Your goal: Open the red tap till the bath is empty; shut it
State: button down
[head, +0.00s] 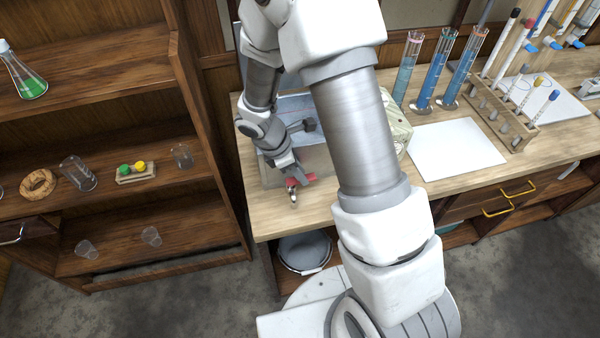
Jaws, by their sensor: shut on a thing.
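The bath (318,162) is a pale box on the left end of the bench, largely hidden behind my arm. Its top looks bluish, but I cannot tell the water level. The red tap (312,177) sticks out low on its front, with a small metal spout near the bench's front edge. My gripper (298,180) reaches down in front of the bath and is shut on the red tap; its fingers hide part of the handle. I cannot tell how far the tap is turned or whether water runs. A grey round bucket (305,252) stands below the bench edge.
A wooden shelf (205,130) with glassware stands close on the left. On the bench to the right are blue-filled cylinders (433,75), a white mat (455,150) and a test-tube rack (500,115). Drawers with yellow handles (510,198) are below.

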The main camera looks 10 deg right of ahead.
jog(key=c, duration=1)
grip_release()
jog(key=shift+o, duration=0.2)
jog(key=v, duration=1.7)
jog(key=shift+a+r+p, duration=0.15)
jog(key=shift+r+p, duration=0.05)
jog(key=shift+p, duration=0.15)
jog(key=s+d+r+m+t+y, duration=0.2)
jog(key=s+d+r+m, duration=0.2)
jog(key=s+r+m, duration=0.3)
jog(key=s+d+r+m+t+y, duration=0.2)
jog(key=s+d+r+m+t, duration=0.1)
jog(key=s+r+m, duration=0.4)
jog(key=s+d+m, duration=0.1)
jog(key=s+m, duration=0.1)
jog(key=m, duration=0.2)
jog(key=shift+r+t, duration=0.25)
jog(key=shift+t, duration=0.05)
